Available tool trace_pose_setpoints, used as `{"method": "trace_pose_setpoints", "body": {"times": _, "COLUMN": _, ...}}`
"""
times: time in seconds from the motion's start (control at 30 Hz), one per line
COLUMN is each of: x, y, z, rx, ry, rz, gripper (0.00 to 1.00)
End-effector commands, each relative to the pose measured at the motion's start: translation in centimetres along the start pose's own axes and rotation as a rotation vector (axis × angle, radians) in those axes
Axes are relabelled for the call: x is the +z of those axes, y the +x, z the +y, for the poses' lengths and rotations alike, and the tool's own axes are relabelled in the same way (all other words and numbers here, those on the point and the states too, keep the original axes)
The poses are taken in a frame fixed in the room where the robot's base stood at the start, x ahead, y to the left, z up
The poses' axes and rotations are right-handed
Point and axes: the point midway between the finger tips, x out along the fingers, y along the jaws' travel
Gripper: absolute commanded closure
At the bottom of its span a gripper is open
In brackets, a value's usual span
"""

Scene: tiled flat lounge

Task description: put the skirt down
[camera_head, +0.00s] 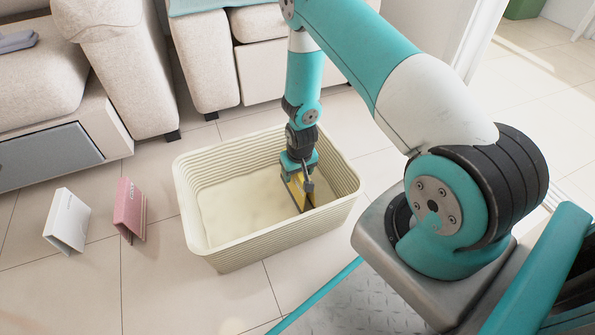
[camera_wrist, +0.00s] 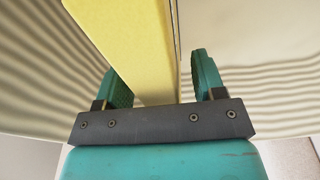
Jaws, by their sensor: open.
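No skirt can be made out for sure in either view. My gripper (camera_head: 304,188) is down inside the cream ribbed basket (camera_head: 236,254), near its right end. A flat yellow book-like thing (camera_head: 295,190) stands upright there at the gripper. In the wrist view, the yellow thing (camera_wrist: 128,45) is between the two fingers of my gripper (camera_wrist: 160,82). The fingers are apart, with a clear gap between the yellow thing and the right finger. The left finger is close to it; whether they touch cannot be told. The lower end of the yellow thing is out of clear sight.
A white book-like thing (camera_head: 67,221) and a pink one (camera_head: 130,208) stand on the tiles left of the basket. Sofas (camera_head: 205,62) line the back. A grey-blue folded cloth (camera_head: 17,41) lies on the left seat. The rest of the basket floor looks empty.

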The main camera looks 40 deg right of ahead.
Motion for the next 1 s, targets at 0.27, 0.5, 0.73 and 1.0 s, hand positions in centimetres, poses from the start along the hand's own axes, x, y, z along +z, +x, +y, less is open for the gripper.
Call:
{"method": "trace_pose_setpoints", "body": {"times": 0.27, "x": -0.2, "y": -4.7, "z": 0.0, "rx": 0.000, "ry": 0.000, "rz": 0.001, "gripper": 0.37}}
{"method": "trace_pose_setpoints", "body": {"times": 0.5, "x": -0.1, "y": -9.8, "z": 0.0, "rx": 0.000, "ry": 0.000, "rz": 0.000, "gripper": 0.37}}
{"method": "trace_pose_setpoints", "body": {"times": 0.73, "x": -0.1, "y": -12.2, "z": -0.1, "rx": -0.001, "ry": -0.001, "rz": 0.001, "gripper": 0.37}}
{"method": "trace_pose_setpoints", "body": {"times": 1.0, "x": -1.9, "y": -22.0, "z": -6.0, "rx": -0.109, "ry": -0.101, "rz": 0.008, "gripper": 0.37}}
